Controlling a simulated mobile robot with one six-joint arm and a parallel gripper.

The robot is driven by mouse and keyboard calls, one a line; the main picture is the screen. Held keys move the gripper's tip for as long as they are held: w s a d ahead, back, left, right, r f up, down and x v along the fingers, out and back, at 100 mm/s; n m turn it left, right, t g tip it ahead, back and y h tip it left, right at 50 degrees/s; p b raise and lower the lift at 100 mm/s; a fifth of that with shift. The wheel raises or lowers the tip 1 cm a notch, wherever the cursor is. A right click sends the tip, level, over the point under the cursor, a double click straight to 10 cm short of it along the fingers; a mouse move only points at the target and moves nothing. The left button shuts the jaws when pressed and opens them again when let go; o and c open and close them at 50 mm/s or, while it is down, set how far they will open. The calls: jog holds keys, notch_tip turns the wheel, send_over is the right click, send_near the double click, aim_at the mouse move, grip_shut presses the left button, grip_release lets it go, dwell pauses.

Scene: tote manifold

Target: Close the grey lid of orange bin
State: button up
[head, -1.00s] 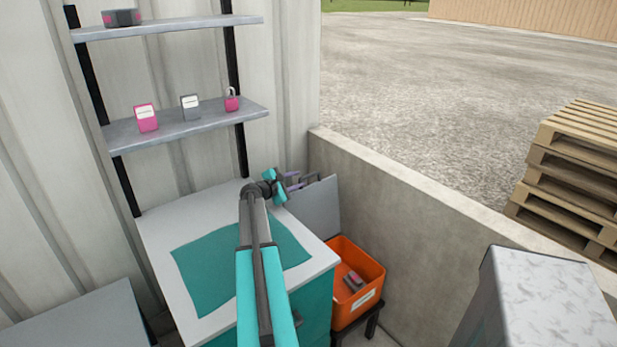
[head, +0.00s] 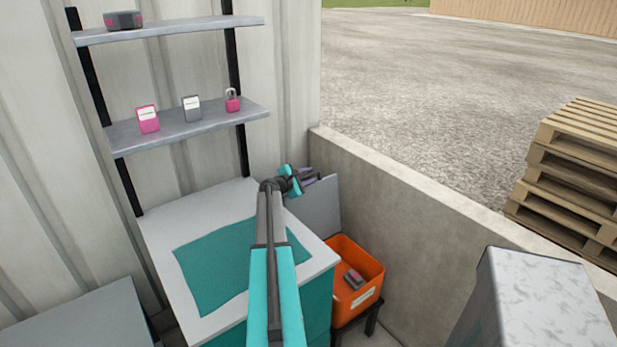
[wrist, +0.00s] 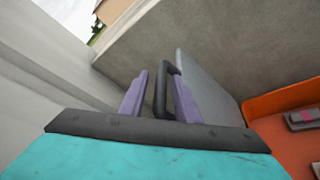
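The orange bin (head: 362,301) stands on a low dark stand at the right of the cabinet; it also shows at the right of the wrist view (wrist: 268,104). Its grey lid (head: 322,212) is up, standing steeply at the bin's far side near the low wall. In the wrist view the lid (wrist: 208,92) has a dark loop handle (wrist: 161,92). My gripper (head: 313,179) is at the lid's upper part. In the wrist view its two purple fingers (wrist: 158,86) are apart, with the handle between them. I cannot tell whether they touch it.
A dark grey and pink item (head: 354,279) lies in the bin. The white-topped cabinet (head: 222,207) with a teal mat (head: 232,268) is left of the bin. A low concrete wall (head: 415,220) runs behind it. Shelves (head: 185,127) hold small items. A grey-white block (head: 545,295) stands at right.

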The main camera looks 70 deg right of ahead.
grip_shut()
